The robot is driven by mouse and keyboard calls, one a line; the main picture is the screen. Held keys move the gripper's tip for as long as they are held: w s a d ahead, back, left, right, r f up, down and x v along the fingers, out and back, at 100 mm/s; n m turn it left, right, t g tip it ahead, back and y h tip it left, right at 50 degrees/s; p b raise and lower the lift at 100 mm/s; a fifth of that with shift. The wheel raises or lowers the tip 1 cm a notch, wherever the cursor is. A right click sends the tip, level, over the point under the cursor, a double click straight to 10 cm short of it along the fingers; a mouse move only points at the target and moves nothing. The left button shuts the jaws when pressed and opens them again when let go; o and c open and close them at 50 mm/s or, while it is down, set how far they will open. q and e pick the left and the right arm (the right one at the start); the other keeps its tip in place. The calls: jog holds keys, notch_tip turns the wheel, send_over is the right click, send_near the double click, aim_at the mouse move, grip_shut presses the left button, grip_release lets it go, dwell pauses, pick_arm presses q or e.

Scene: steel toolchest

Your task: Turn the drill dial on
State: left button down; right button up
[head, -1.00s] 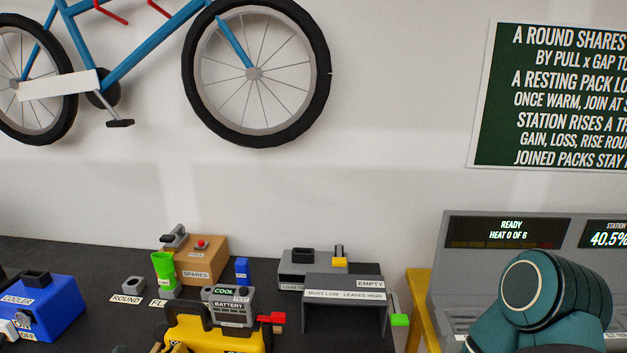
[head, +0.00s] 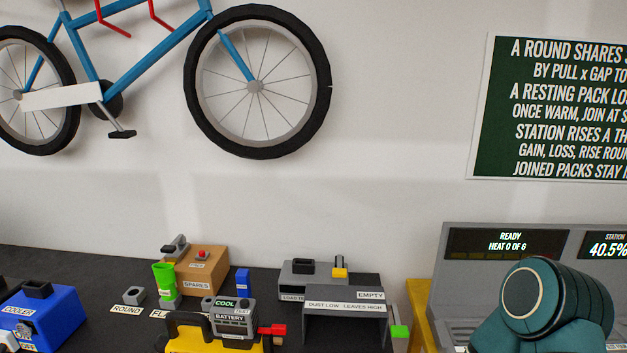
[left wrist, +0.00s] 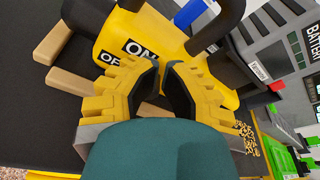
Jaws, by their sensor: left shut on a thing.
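The yellow drill (head: 203,345) with a black handle (head: 185,319) is at the bottom edge of the head view, partly cut off. In the left wrist view the yellow drill body (left wrist: 215,75) fills the upper middle, with an ON label (left wrist: 138,49) and an OFF label (left wrist: 109,58). My left gripper (left wrist: 162,68) is against the drill just beside these labels, its two yellow fingers with dark pads closed in on the dial. The dial is hidden between the fingers, so its setting cannot be seen. My right gripper is not in view.
A grey battery unit (head: 233,322) reading COOL stands by the drill. A blue cooler (head: 52,315) is at left, a SPARES box (head: 197,272) behind, and a grey shelf (head: 345,309) to the right. A station with displays (head: 505,243) is at far right.

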pick_arm(q)
jog(key=shift+s+d+f, duration=0.1)
jog(key=shift+d+f, duration=0.05)
jog(key=shift+d, duration=0.1)
jog(key=shift+r+p, duration=0.4)
jog(key=shift+p, duration=0.15)
jog(key=shift+f+p+v, duration=0.15)
jog(key=shift+p+v, duration=0.1)
jog(key=shift+v, duration=0.7)
jog(key=shift+f+p+v, duration=0.2)
jog(key=shift+p+v, duration=0.05)
jog(key=shift+v, duration=0.7)
jog(key=shift+f+p+v, duration=0.15)
jog(key=shift+p+v, duration=0.1)
jog(key=shift+v, duration=0.75)
jog(key=shift+s+d, duration=0.15)
